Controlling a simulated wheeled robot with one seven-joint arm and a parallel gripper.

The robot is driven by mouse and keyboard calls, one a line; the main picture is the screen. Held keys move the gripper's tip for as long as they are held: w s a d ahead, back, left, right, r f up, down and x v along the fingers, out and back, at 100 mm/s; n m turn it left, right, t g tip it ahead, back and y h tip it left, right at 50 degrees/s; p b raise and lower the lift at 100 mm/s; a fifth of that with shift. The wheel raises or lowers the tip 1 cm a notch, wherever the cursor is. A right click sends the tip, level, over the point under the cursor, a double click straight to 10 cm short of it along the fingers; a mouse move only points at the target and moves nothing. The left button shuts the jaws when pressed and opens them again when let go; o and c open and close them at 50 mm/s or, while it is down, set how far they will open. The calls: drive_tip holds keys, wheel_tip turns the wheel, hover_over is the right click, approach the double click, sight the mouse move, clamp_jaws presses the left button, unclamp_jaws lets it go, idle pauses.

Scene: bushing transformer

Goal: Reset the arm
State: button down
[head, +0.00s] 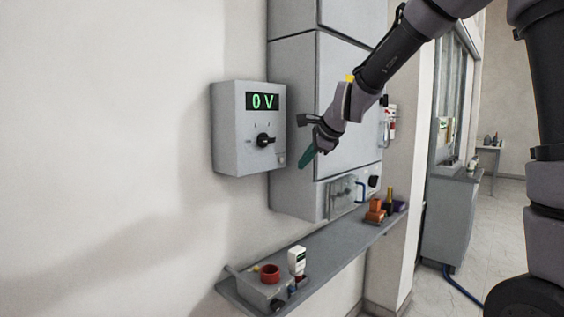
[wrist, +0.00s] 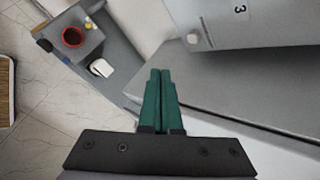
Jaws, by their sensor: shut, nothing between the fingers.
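My gripper (head: 309,158) is in front of the grey wall cabinet (head: 345,105), to the right of the control box (head: 243,150). Its green fingers are together and empty, and they show in the wrist view too (wrist: 160,88). In the head view they point down and to the left. My arm reaches in from the upper right. The control box has a display (head: 263,102) reading 0 V and a black knob (head: 264,140) below it.
A grey shelf (head: 325,250) below holds a red round part (head: 270,273), a white device (head: 297,261) and orange parts (head: 375,211). A clear-covered box (head: 343,197) is on the cabinet's lower part. A grey cabinet (head: 450,225) stands right. Bare wall lies left.

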idle(0.4)
drive_tip(key=s+d+r+n+h, duration=0.1)
drive_tip(key=s+d+r+n, duration=0.2)
drive_tip(key=s+d, duration=0.4)
drive_tip(key=s+d+r+n+h, duration=0.1)
drive_tip(key=s+d+r+n, duration=0.25)
drive_tip(key=d, duration=0.45)
drive_tip(key=s+d+f+n+h, duration=0.1)
drive_tip(key=s+d+n, duration=0.4)
drive_tip(key=s+d, duration=0.5)
drive_tip(key=s, duration=0.4)
drive_tip(key=shift+s+d+f+h, duration=0.35)
drive_tip(key=shift+s+h, duration=0.05)
drive_tip(key=c, duration=1.5)
unclamp_jaws()
drive_tip(key=shift+c, duration=0.2)
